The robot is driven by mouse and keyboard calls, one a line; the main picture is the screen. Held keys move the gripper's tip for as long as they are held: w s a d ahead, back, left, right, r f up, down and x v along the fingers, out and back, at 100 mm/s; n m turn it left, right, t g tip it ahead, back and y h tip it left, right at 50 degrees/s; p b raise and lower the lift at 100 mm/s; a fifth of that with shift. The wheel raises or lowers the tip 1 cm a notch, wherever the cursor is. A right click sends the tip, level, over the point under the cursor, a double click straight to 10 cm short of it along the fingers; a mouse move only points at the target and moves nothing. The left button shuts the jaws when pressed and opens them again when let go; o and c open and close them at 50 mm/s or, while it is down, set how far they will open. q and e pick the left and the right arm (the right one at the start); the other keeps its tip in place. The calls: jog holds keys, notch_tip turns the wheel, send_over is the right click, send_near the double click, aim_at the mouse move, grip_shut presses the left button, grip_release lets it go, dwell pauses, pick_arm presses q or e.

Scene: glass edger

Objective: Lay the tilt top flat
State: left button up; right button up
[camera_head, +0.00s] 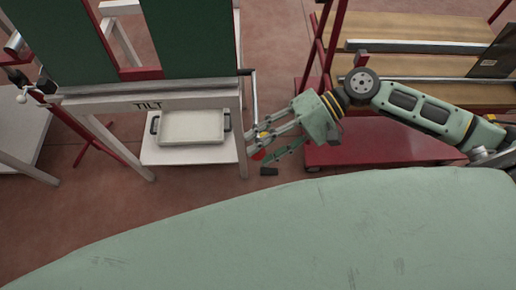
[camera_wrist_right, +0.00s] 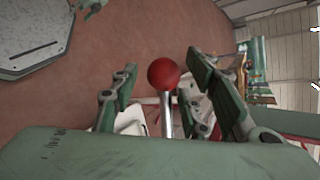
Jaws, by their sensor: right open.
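The tilt top (camera_head: 188,38) has dark green panels with a red strip between them, above a pale rail marked TILT (camera_head: 148,105). It appears raised, and its upper edge is outside the head view. A metal lever (camera_head: 254,98) hangs at the rail's right end, with a red ball knob (camera_head: 258,155) at its lower end. My right gripper (camera_head: 259,157) is open at the knob. In the right wrist view the red knob (camera_wrist_right: 163,73) on its metal rod lies between the spread fingers, with visible gaps on both sides. My left gripper is not in view.
A white shelf (camera_head: 165,154) below the rail holds a pale tray (camera_head: 192,127) with dark handles. A red-based cart (camera_head: 370,150) with wooden shelves (camera_head: 420,30) stands behind my right arm. A white table (camera_head: 18,130) is at the far left.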

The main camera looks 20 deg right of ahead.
jog(key=shift+x, duration=1)
jog(key=shift+c, duration=0.3)
jog(key=shift+f, duration=0.1)
grip_shut()
jog(key=shift+s, duration=0.1)
